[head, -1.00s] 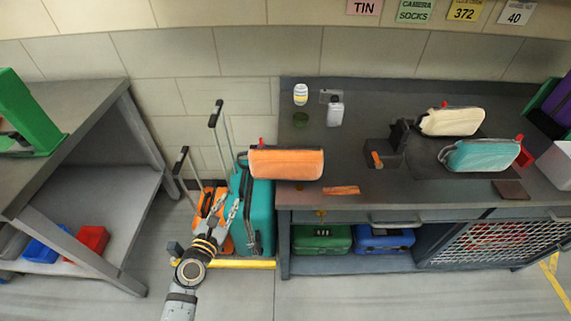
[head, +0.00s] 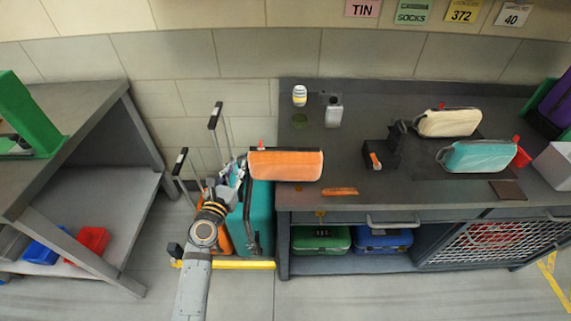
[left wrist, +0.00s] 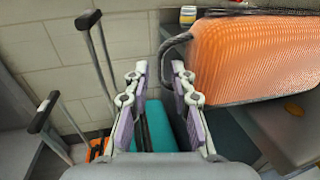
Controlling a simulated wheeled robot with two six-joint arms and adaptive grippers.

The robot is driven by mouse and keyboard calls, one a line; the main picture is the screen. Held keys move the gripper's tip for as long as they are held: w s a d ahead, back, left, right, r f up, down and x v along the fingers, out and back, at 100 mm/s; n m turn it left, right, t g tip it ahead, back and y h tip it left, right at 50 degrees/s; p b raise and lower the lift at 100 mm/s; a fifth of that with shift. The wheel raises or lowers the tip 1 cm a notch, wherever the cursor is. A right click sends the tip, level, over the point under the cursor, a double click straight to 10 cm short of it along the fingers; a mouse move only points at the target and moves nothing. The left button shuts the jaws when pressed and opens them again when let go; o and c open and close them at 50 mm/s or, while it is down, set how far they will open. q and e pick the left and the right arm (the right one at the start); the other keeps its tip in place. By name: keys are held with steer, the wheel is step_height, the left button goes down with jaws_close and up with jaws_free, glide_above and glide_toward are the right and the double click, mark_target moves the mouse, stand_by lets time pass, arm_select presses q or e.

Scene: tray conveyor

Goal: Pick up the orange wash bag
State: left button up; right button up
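The orange wash bag (head: 286,165) lies at the left front edge of the grey counter, its left end reaching past the edge. It also shows large at the upper right of the left wrist view (left wrist: 255,58), with a dark loop (left wrist: 174,42) at its left end. My left gripper (head: 235,172) is just left of the bag, above the teal suitcase. My right gripper is not in view.
A teal suitcase (head: 263,215) and an orange one (head: 223,236) with raised handles stand below, left of the counter (head: 350,193). Cream (head: 447,122) and teal (head: 478,156) wash bags lie farther right. A flat orange item (head: 340,191) lies right of the orange bag.

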mark_target(261, 145)
arm_select(q)
steer(key=shift+x, duration=1.2)
steer(key=shift+s, duration=0.1)
steer(key=shift+c, duration=0.6)
jaws_close()
step_height(261, 145, up, 9)
steer(key=p, duration=0.7)
steer(key=shift+r, duration=0.5)
